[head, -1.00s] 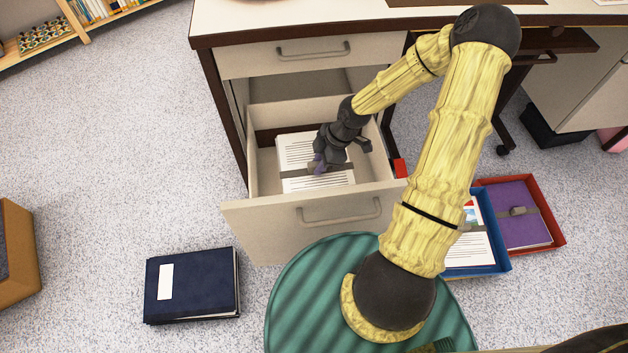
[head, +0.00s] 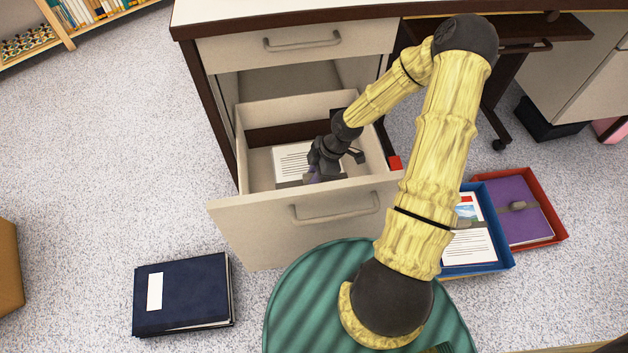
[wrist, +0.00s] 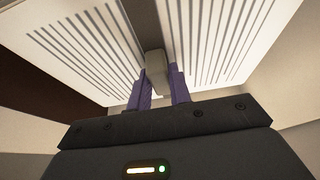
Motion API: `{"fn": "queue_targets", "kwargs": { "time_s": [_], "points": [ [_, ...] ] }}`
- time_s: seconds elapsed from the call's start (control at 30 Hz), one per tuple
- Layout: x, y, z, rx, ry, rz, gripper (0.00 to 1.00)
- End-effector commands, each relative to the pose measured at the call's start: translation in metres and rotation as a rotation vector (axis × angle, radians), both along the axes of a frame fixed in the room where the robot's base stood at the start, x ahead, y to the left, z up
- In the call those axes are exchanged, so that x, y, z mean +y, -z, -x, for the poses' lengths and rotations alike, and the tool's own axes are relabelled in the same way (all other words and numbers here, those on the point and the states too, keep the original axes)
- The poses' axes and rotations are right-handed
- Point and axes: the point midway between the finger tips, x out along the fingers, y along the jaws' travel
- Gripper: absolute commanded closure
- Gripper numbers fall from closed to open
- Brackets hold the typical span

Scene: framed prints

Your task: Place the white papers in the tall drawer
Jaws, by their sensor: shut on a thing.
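The white papers (head: 291,160) are a printed stack with a grey band across it. They are inside the open tall drawer (head: 250,222), low between its walls. My gripper (head: 318,172) reaches down into the drawer. In the wrist view its purple fingers (wrist: 160,90) are shut on a grey clip on the band (wrist: 155,65), with printed sheets on both sides. The drawer front hides the near part of the papers. I cannot tell whether the papers touch the drawer floor.
A shallow drawer (head: 300,48) above is shut. A dark blue binder (head: 190,295) lies on the floor at left. A blue tray (head: 500,222) with papers and a red tray (head: 560,238) with a purple folder lie at right. A small red thing (head: 395,163) shows beside the drawer.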

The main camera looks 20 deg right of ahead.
Motion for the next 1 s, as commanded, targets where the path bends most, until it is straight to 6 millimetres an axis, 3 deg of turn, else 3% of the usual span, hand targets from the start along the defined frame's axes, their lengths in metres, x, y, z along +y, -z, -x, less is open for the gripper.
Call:
{"fn": "queue_targets", "kwargs": {
  "time_s": [0.2,0.63,0.67,0.77,1.0],
  "points": [
    [-0.001,0.031,0.000,0.000,0.003,-0.001,1.00],
    [-0.001,0.034,0.000,-0.001,0.004,-0.001,1.00],
    [-0.001,0.035,0.000,0.000,0.003,0.000,0.78],
    [-0.001,0.034,0.000,0.000,0.002,0.000,0.59],
    [-0.003,0.034,0.000,0.000,0.006,0.000,0.58]
  ]
}}
